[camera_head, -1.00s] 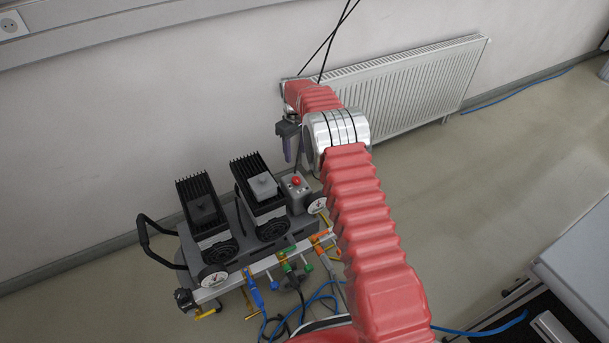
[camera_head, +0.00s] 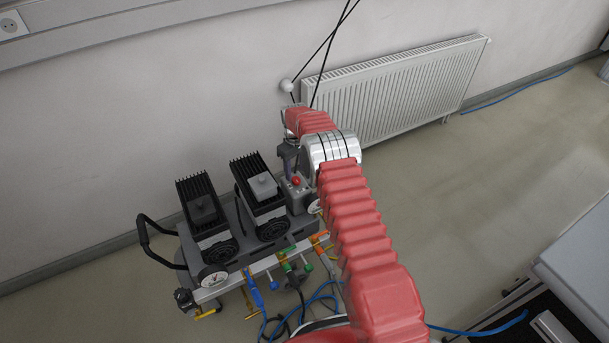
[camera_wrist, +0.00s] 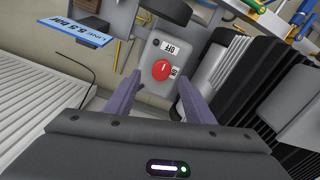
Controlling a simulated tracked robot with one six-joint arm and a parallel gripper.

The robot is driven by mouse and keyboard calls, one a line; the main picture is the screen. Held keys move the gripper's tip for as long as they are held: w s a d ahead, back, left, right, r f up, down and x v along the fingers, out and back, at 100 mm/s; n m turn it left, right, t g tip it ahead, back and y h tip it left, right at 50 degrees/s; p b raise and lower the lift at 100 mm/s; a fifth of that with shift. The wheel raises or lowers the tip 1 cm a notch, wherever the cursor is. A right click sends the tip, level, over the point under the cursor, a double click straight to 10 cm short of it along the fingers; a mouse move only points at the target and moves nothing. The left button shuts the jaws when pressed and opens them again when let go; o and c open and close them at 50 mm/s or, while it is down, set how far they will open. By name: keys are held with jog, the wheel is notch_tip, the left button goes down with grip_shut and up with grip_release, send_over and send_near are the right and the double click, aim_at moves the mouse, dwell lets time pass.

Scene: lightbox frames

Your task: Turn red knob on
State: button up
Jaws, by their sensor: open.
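The red knob (camera_wrist: 161,70) sits on a small grey box (camera_wrist: 151,87) with labels; the upper one reads OFF and another, partly covered by the knob, lies to the knob's right. In the head view the red knob (camera_head: 296,181) shows at the right end of the compressor unit. My gripper (camera_wrist: 158,80) is open in the wrist view, its two purple fingers spread on either side of the box's near end. The knob lies between and just beyond the fingertips; I cannot tell whether they touch the box. In the head view my arm hides most of the gripper.
Black finned motors (camera_head: 208,216) stand left of the knob box in the head view. Hoses and coloured valves (camera_head: 285,258) hang in front. A radiator (camera_head: 400,88) is on the wall behind. A blue sign (camera_wrist: 73,32) is near the box in the wrist view.

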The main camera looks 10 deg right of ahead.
aim_at(296, 178)
jog(key=shift+f, duration=2)
jog(key=shift+c, duration=0.7)
